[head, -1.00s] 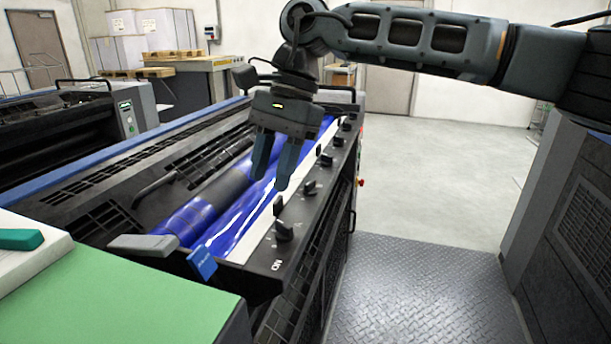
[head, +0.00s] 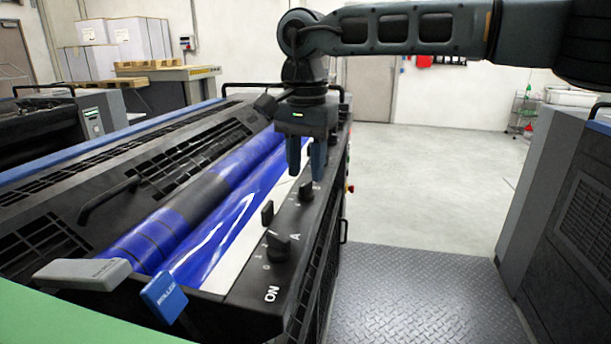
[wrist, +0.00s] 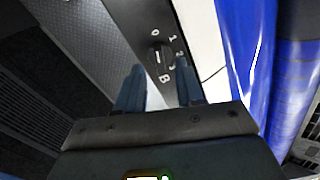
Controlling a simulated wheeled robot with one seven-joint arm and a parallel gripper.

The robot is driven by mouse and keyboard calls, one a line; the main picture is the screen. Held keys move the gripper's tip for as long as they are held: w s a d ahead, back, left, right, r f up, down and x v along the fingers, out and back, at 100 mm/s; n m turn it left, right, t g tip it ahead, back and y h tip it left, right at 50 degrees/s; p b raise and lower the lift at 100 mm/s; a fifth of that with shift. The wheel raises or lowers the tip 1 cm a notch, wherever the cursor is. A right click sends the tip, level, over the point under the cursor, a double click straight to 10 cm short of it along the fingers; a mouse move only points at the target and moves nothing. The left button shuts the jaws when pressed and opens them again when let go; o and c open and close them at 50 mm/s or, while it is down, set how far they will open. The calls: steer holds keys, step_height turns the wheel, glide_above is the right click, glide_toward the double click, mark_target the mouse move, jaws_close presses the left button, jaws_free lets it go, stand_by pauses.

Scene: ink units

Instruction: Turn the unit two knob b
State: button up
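In the wrist view a dark round knob (wrist: 158,57) with a light pointer line sits on the dark panel strip, with 0, 1, 2, 3 around it and the letter B beside it. My gripper (wrist: 156,78) is open, its two fingers apart with the knob showing between and beyond their tips. In the head view my gripper (head: 306,174) points down over the strip, near a black knob (head: 305,190). No contact can be made out. A nearer knob (head: 278,246) has the letter A beside it.
Blue rollers (head: 215,195) lie left of the strip. A grey lever (head: 85,274) and a blue lever (head: 163,297) stick up at the near end. A small black upright piece (head: 267,213) stands beside the knobs. Tread-plate floor (head: 415,290) lies to the right, clear.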

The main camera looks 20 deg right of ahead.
mark_target(306, 190)
steer(key=shift+f, duration=1.15)
jaws_close()
